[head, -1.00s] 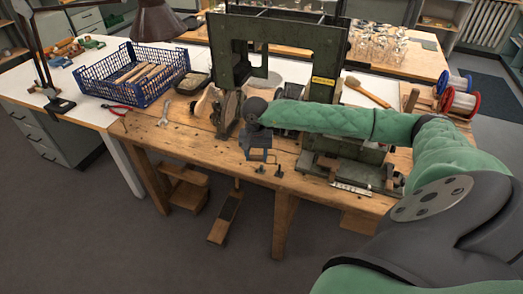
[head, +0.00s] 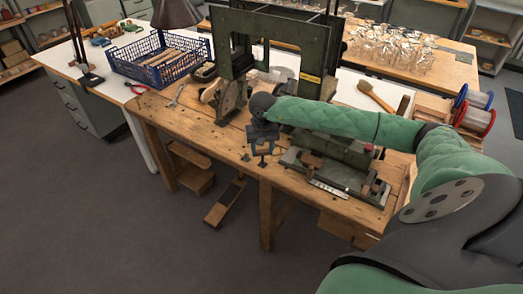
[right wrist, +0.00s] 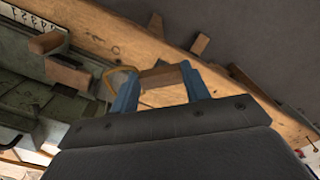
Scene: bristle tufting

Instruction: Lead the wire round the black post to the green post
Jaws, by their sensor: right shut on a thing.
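My right gripper (head: 263,150) reaches over the front edge of the wooden bench, pointing down. In the right wrist view its blue fingers (right wrist: 160,88) are shut on a small brown block (right wrist: 160,75). Two small dark upright pieces stand at the bench's front edge, close below the gripper: one at the left (head: 245,157) and one at the right (head: 262,162). They may be the posts; their colours are too dark to tell apart. I cannot make out the wire. My left gripper is not in view.
A green metal machine frame (head: 318,68) rises behind my right arm. A green machine base (head: 335,160) with brown blocks sits right of the gripper. A blue crate (head: 165,68), a wrench (head: 176,95) and red pliers (head: 137,89) lie left. Red and blue spools (head: 474,108) stand right.

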